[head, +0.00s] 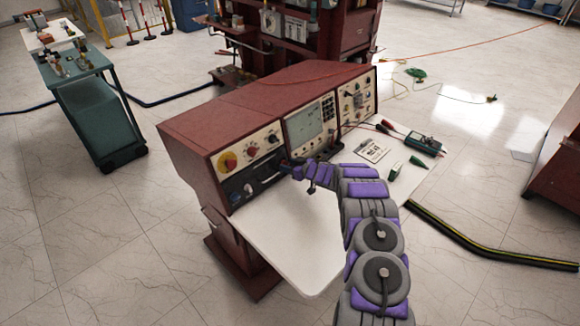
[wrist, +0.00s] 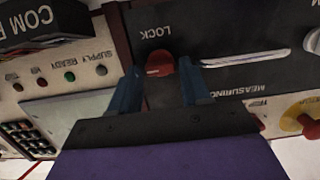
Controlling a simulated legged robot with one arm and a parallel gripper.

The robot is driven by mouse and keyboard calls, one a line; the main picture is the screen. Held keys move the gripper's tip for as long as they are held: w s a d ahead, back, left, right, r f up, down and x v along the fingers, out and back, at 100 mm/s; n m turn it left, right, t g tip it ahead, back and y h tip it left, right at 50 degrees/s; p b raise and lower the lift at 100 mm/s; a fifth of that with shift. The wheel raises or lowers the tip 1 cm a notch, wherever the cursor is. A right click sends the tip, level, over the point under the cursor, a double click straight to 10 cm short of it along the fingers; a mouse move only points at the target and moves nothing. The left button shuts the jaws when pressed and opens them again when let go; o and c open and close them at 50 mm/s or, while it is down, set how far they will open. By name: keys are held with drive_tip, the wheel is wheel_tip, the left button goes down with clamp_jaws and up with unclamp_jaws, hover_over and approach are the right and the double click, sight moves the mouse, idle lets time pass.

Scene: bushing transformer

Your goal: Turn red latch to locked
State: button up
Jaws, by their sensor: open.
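The red latch (wrist: 160,66) is a small rounded knob with a pale mark, on a dark panel under the word LOCK in the wrist view. My gripper (wrist: 163,72) is open, its two blue fingers pointing at the panel, one on each side of the latch in the picture. I cannot tell whether either finger touches it. In the head view my gripper (head: 289,167) reaches the lower front of the red console (head: 215,125). The latch cannot be made out there.
A pale bar (wrist: 245,59) lies right of the latch on the same panel. A yellow and red knob (head: 228,161) is at the console's left. The white desk top (head: 290,235) below is clear; papers (head: 371,150) and tools lie at its right.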

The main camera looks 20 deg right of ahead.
drive_tip(key=c, duration=0.8)
drive_tip(key=shift+o, duration=0.2)
drive_tip(key=shift+n, duration=0.4)
drive_tip(key=n, duration=0.3)
drive_tip(key=shift+a+h, duration=0.15)
drive_tip(key=shift+h, duration=0.25)
drive_tip(key=n, duration=0.1)
drive_tip(key=n+b, duration=0.1)
drive_tip(key=n, duration=0.2)
drive_tip(key=shift+s+a+f+n+t+h+b, duration=0.1)
drive_tip(key=shift+s+f+n+t+h+b, duration=0.05)
drive_tip(key=shift+f+n+t+h+b, duration=0.2)
drive_tip(key=n+t+b, duration=0.1)
drive_tip(key=n+b, duration=0.1)
drive_tip(key=n, duration=0.2)
drive_tip(key=shift+s+a+f, duration=0.1)
drive_tip(key=shift+n+t+b, duration=0.25)
drive_tip(key=shift+n+b, duration=0.65)
drive_tip(key=shift+n, duration=1.05)
drive_tip(key=shift+f, duration=0.15)
